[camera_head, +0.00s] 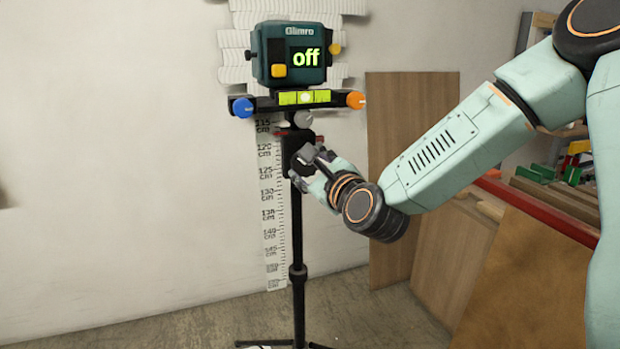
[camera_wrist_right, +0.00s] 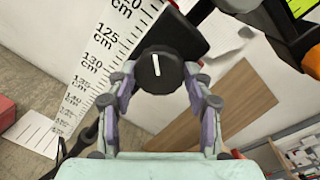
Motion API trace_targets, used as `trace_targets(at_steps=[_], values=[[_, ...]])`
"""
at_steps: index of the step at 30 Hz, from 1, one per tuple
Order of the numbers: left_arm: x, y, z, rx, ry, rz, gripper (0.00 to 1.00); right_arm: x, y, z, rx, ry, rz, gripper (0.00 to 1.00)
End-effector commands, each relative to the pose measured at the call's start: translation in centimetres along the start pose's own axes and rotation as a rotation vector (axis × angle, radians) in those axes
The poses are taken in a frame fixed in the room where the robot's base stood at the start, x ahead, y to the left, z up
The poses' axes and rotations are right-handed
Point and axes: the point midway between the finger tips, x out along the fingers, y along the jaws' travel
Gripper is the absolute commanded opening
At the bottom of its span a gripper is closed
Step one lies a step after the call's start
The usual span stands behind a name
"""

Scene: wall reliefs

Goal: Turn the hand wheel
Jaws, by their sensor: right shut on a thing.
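The hand wheel (camera_wrist_right: 160,70) is a round black knob with a white mark, seen face-on in the right wrist view. It sits on the side of a black mount (camera_wrist_right: 180,35) on the stand. My right gripper (camera_wrist_right: 160,80) has one finger on each side of the knob and is shut on it. In the head view my right gripper (camera_head: 311,171) reaches the upright stand (camera_head: 297,230) just below its crossbar, mostly hiding the knob. A dark green device (camera_head: 290,55) on top shows "off". My left gripper is not in view.
The crossbar (camera_head: 265,103) carries a blue knob (camera_head: 242,107), an orange knob (camera_head: 356,100) and a yellow-green level. A printed centimetre scale (camera_head: 271,215) hangs on the wall behind. Wooden boards (camera_head: 405,150) lean at the right. The floor left of the stand looks clear.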

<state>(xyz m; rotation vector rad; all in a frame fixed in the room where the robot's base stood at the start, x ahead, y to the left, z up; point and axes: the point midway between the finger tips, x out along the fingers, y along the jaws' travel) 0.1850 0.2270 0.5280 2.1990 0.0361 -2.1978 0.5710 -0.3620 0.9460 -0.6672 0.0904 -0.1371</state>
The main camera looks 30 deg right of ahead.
Motion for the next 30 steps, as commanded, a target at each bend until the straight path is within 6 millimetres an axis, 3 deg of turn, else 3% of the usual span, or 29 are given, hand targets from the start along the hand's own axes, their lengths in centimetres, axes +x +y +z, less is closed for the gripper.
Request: trace_targets(at_steps=[12,30], values=[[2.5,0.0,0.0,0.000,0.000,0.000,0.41,0.0,0.0,-0.1,0.234,-0.023,-0.006,0.20],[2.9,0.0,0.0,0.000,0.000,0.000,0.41,0.0,-0.1,0.1,0.287,-0.028,-0.008,0.20]])
